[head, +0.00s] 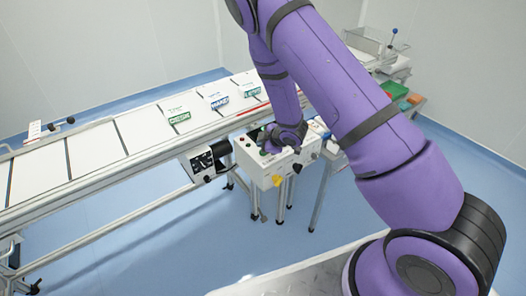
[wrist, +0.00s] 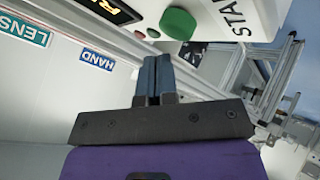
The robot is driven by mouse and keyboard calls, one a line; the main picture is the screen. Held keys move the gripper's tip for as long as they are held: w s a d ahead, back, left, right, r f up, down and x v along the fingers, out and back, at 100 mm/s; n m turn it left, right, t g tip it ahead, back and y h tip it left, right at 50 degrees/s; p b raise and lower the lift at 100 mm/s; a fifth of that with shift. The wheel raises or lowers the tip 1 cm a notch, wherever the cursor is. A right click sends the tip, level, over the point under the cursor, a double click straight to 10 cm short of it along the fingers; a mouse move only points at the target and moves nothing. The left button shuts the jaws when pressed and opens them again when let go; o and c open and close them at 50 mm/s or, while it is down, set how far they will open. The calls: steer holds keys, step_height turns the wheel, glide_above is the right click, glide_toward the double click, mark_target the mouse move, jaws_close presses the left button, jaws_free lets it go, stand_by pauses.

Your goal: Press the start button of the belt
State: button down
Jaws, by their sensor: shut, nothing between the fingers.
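The white control box (head: 262,172) stands beside the belt in the head view. In the wrist view its panel (wrist: 240,12) shows part of a label reading "STA", cut off by the frame edge. A large round green button (wrist: 178,23) sits next to that label, with a smaller red button (wrist: 153,33) to its left. My gripper (wrist: 155,60) is shut and empty, its fingertips just below the two buttons in the picture. I cannot tell the exact gap in depth. In the head view my gripper and wrist hide part of the box top.
The belt (head: 93,147) carries white panels and small labelled packs, one of them green-lettered (head: 178,117). A dark switch unit (head: 207,160) hangs at the belt's near side. A trolley with green and orange bins (head: 394,88) stands at back right. Blue floor lies open in front.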

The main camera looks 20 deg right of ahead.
steer(key=shift+f, duration=0.1)
stand_by(0.7)
steer(key=shift+f, duration=0.35)
